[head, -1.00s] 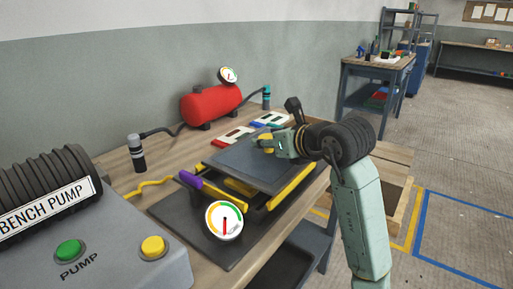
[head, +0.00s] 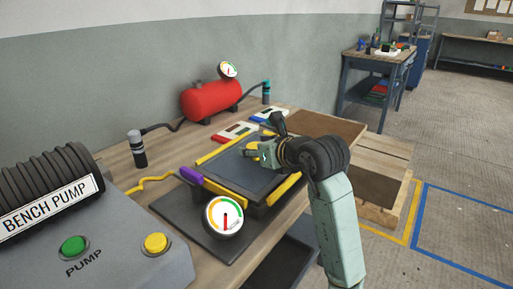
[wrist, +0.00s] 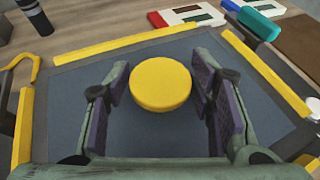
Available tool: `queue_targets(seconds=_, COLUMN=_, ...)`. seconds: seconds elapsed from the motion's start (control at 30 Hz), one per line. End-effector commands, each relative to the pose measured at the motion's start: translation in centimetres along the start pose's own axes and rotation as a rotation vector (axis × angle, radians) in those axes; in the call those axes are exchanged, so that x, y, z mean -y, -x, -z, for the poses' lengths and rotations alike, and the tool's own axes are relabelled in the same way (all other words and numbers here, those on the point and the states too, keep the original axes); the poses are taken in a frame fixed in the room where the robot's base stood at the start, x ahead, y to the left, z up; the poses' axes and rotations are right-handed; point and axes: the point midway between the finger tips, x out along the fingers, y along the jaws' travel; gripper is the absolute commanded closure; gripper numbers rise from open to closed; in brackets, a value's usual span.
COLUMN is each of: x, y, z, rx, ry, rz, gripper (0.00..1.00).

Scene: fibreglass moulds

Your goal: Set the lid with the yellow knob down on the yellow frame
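The lid is a dark flat plate (head: 246,172) with a round yellow knob (wrist: 161,83). It lies level within the yellow bars of the frame (head: 225,150) on the bench. In the wrist view the lid (wrist: 75,100) has yellow bars beyond its far, left and right edges. My gripper (wrist: 162,80) is over the lid, its purple-padded fingers close against the knob on both sides. In the head view the knob is partly hidden by my gripper (head: 265,153). Contact under the lid is hidden.
A red tank (head: 211,100) is behind. A wooden crate (head: 385,187) stands right of the bench.

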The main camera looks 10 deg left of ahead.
Motion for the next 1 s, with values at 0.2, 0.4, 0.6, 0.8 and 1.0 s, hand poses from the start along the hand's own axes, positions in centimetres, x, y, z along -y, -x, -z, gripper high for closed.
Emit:
queue_targets(seconds=0.2, x=0.0, y=0.0, z=0.0, rx=0.0, ry=0.0, rz=0.0, gripper=0.4)
queue_targets(seconds=0.4, x=0.0, y=0.1, z=0.0, rx=0.0, ry=0.0, rz=0.0, gripper=0.4)
queue_targets(seconds=0.6, x=0.1, y=2.0, z=0.1, rx=0.002, ry=0.001, rz=0.004, gripper=0.4)
queue_targets(seconds=0.8, x=0.2, y=6.2, z=0.1, rx=0.003, ry=0.002, rz=0.006, gripper=0.4)
queue_targets(seconds=1.0, x=0.1, y=10.0, z=0.1, rx=0.0, ry=0.003, rz=0.004, gripper=0.4)
